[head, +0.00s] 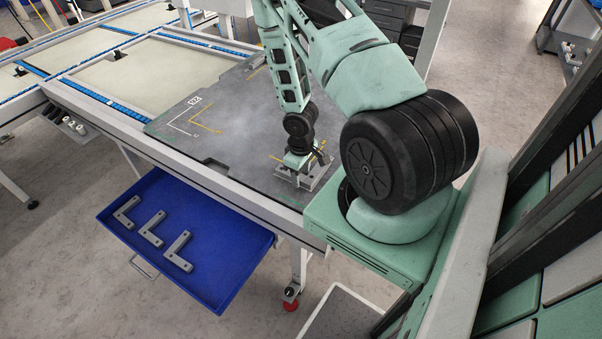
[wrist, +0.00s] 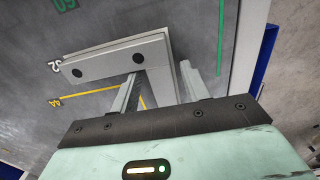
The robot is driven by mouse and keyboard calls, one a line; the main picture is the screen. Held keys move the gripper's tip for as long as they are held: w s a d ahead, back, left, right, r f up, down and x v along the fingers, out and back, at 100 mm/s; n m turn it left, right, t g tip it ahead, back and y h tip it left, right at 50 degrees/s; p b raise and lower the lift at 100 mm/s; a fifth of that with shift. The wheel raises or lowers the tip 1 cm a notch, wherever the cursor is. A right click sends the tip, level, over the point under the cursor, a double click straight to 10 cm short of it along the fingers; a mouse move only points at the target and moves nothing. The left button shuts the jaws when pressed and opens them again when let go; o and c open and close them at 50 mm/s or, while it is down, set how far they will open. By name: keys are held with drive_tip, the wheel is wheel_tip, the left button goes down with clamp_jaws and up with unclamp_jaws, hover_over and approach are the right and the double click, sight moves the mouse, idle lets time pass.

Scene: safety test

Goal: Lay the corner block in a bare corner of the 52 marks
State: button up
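The grey L-shaped corner block (wrist: 105,62) with dark holes lies on the grey plate in the wrist view, its long leg along the top and its other leg toward my gripper. A white label that seems to read 52 (wrist: 54,66) is at its left end. Any mark lines of that label are hidden by the block. My gripper (wrist: 161,71) is open, its two fingers on either side of the nearer leg, with a gap showing at the left finger. In the head view my gripper (head: 300,176) is low over the plate at the block (head: 316,181).
The plate (head: 235,150) also carries yellow corner marks (head: 207,122) and white ones (head: 180,118). A yellow line (wrist: 90,93) runs beside the block; a green line (wrist: 221,35) is to its right. A blue tray (head: 225,275) below the table edge holds 3 similar blocks (head: 152,225).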

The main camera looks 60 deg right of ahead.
wheel_tip(320, 180, up, 11)
drive_tip(key=p, duration=0.1)
drive_tip(key=w+a+r+n, duration=0.2)
drive_tip(key=a+r, duration=0.5)
drive_tip(key=a, duration=0.3)
drive_tip(key=w+a+r+n, duration=0.1)
drive_tip(key=w+a+r, duration=0.1)
drive_tip(key=a+r, duration=0.7)
drive_tip(key=s+a+r+n, duration=0.2)
drive_tip(key=s+a+r, duration=0.2)
drive_tip(key=s+a, duration=0.3)
drive_tip(key=s+a+r+n, duration=0.1)
drive_tip(key=s+a+r, duration=0.3)
drive_tip(key=s+a, duration=0.4)
drive_tip(key=a, duration=0.3)
drive_tip(key=shift+s+r+n+y, duration=0.2)
drive_tip(key=shift+r+n+y, duration=0.1)
drive_tip(key=shift+r+n, duration=0.1)
